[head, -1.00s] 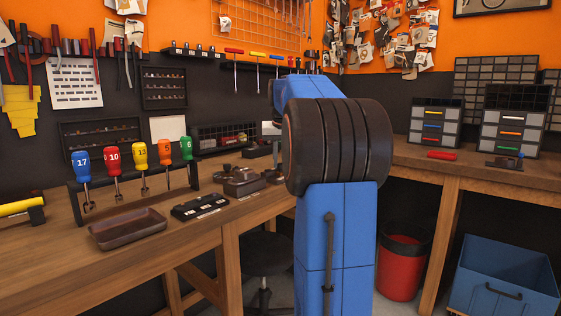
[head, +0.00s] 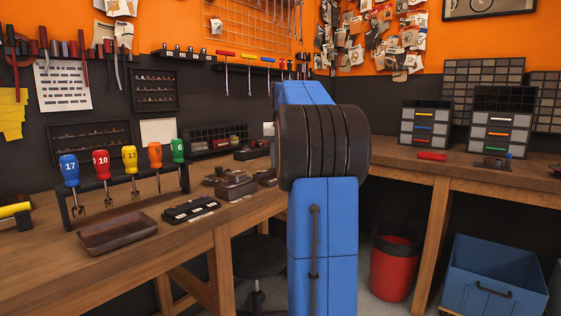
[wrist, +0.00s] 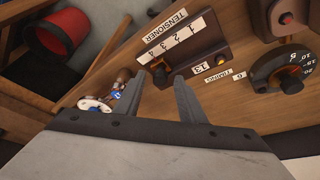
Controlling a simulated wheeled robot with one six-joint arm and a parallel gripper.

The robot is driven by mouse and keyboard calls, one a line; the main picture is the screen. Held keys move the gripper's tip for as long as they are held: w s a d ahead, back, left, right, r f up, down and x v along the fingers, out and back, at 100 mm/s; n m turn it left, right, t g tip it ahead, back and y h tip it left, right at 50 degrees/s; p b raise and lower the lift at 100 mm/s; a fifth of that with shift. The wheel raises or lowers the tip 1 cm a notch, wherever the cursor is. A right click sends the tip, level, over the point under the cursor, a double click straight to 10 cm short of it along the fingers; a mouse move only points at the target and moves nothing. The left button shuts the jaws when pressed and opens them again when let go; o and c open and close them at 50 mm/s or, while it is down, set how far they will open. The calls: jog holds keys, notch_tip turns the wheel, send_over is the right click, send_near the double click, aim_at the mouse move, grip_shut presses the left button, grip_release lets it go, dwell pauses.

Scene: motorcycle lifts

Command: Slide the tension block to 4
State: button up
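The tensioner (wrist: 190,50) shows in the wrist view as a dark plate on the wooden bench, with a white strip marked TENSIONER and 1 to 4. A small dark block with an orange top (wrist: 158,63) sits by the 4 end of the strip; I take it as the tension block. A second orange part shows near the label 13, so this is not certain. My gripper (wrist: 156,78) is open, its two fingers apart. In the picture the small block lies between and just beyond the fingertips; contact cannot be told. My arm hides the gripper in the head view.
A timing dial (wrist: 283,70) and a red-knobbed device (wrist: 290,20) are right of the tensioner. A small round-ended item (wrist: 97,103) shows beside the left finger. Numbered drivers (head: 101,164), a brown tray (head: 118,232) and a black case (head: 190,210) stand on the left bench.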

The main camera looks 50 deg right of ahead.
jog(key=shift+r, duration=0.1)
jog(key=v, duration=1.7)
jog(key=shift+s+r, duration=0.1)
jog(key=s+a+f+n, duration=0.1)
jog(key=s+a+f, duration=0.1)
jog(key=a+f, duration=0.5)
jog(key=s+a+f+n+t+y, duration=0.1)
jog(key=s+a+f+n, duration=0.15)
jog(key=a, duration=0.85)
jog(key=s+a+f+n, duration=0.1)
jog(key=s+a+f, duration=0.1)
jog(key=a+f, duration=0.45)
jog(key=s+a+f+n, duration=0.1)
jog(key=s+a+f, duration=0.4)
jog(key=f, duration=0.3)
jog(key=s+a+f+n+y, duration=0.1)
jog(key=s+a+f, duration=0.5)
jog(key=f, duration=0.2)
jog(key=s+a+f+n+y, duration=0.1)
jog(key=s+a+f, duration=0.4)
jog(key=f, duration=0.3)
jog(key=shift+s+a+f+n, duration=0.3)
jog(key=shift+s+a+n, duration=0.1)
jog(key=shift+s, duration=0.45)
